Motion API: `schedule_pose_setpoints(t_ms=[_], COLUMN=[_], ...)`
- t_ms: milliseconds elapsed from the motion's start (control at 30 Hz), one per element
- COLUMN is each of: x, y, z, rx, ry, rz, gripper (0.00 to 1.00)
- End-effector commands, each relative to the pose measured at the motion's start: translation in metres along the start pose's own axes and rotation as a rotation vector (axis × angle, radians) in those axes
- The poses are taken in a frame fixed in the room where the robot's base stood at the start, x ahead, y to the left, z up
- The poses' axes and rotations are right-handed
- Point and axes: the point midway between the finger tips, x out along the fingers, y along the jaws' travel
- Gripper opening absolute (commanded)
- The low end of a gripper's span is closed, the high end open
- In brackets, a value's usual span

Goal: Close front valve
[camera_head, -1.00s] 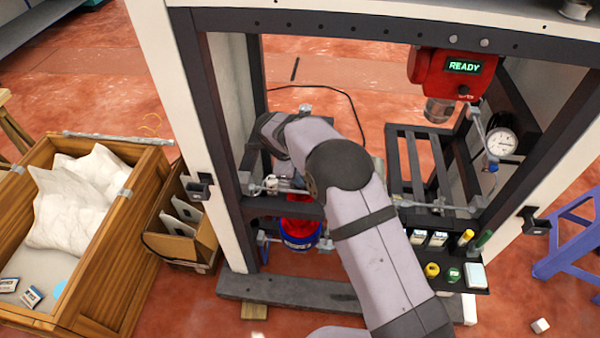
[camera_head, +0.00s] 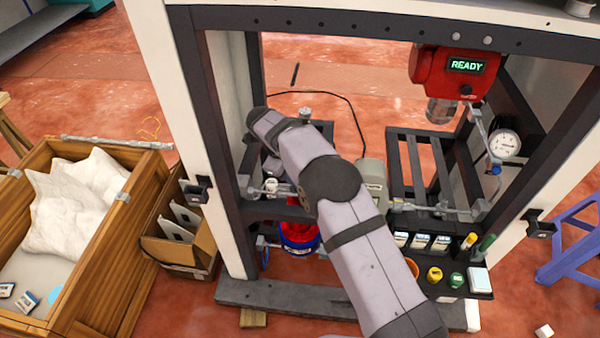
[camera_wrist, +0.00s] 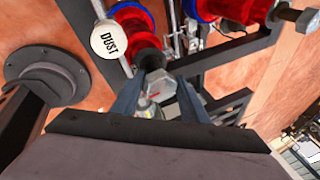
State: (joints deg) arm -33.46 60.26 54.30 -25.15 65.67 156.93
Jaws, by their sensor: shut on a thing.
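In the wrist view, my gripper (camera_wrist: 157,100) has its two fingers on either side of a grey metal hexagonal end (camera_wrist: 158,84), and is shut on it. This end lines up with a red and blue fitting (camera_wrist: 140,38) just beyond. A second red and blue fitting (camera_wrist: 240,10) with its own hex end is at the upper right. I cannot tell which part is the front valve. In the head view, my arm hides the fingers; a red and blue part (camera_head: 298,235) shows low in the frame, left of my arm.
A white DUST cap (camera_wrist: 110,40) is close to the fingers. A red READY unit (camera_head: 455,75) and a pressure gauge (camera_head: 503,144) are on the right. A shelf with small jars (camera_head: 435,274) is at the front right. A wooden crate (camera_head: 110,275) stands left.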

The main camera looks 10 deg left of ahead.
Motion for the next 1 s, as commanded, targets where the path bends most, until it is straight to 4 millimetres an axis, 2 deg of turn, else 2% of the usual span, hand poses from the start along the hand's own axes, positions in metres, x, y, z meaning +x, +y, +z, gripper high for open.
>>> schedule_pose_setpoints(t_ms=[833,867,900,1000], x=[-0.0011,-0.0011,-0.0011,-0.0008], y=[-0.0026,-0.0026,-0.0025,-0.0019], z=[-0.0001,-0.0002,-0.0002,-0.0002], rx=[0.072,0.072,0.072,0.072], ry=[0.023,0.024,0.024,0.024], rz=[0.009,0.008,0.009,0.01], gripper=[0.13,0.47,0.52,0.52])
